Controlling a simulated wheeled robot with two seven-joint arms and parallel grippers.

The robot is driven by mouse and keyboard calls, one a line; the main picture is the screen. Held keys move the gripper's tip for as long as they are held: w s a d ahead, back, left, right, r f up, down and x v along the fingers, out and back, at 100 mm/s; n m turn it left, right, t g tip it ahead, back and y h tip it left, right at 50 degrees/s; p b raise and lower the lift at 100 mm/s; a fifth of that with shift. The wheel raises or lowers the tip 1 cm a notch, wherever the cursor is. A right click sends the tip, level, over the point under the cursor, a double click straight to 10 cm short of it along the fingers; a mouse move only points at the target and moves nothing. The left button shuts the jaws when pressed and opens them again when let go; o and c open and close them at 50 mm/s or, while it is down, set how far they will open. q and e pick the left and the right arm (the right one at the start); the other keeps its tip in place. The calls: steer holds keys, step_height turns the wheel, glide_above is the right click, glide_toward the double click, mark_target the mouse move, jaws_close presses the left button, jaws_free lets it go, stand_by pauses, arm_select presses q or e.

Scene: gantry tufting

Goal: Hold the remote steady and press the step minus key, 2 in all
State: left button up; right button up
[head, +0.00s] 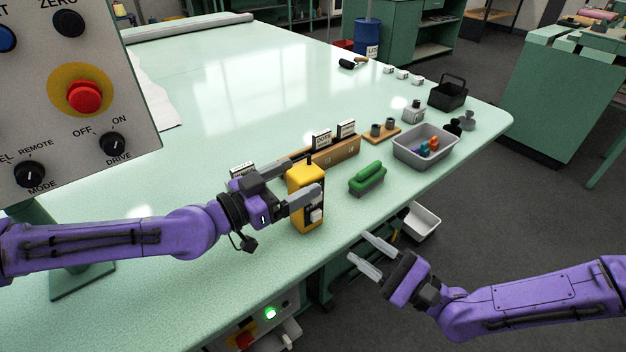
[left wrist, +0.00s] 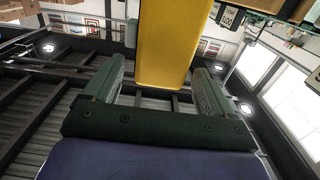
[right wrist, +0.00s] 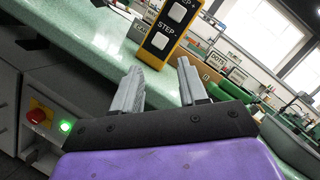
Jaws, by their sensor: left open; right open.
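The yellow remote (head: 299,180) stands upright near the front edge of the green table. In the right wrist view its face (right wrist: 161,42) shows two pale keys, with "STEP" lettering; the lower one is the step minus key (right wrist: 159,41) or its neighbour, as the signs are hard to read. My left gripper (head: 305,195) is open, its fingers on either side of the remote; the left wrist view shows the remote's yellow body (left wrist: 172,45) between the fingers. I cannot tell if they touch it. My right gripper (head: 372,257) is open and empty, off the table edge, pointing toward the remote.
A green-handled brush (head: 367,177) lies right of the remote. A grey tray (head: 411,155) with small coloured items stands farther right. A wooden block with label cards (head: 338,150) is behind. A control panel (head: 70,140) fills the upper left. A white bin (head: 422,221) sits below the edge.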

mark_target(318, 168)
arm_select(q)
steer(key=shift+x, duration=1.6)
steer(key=c, duration=1.3)
arm_select(e)
steer(key=shift+c, duration=0.3)
jaws_close()
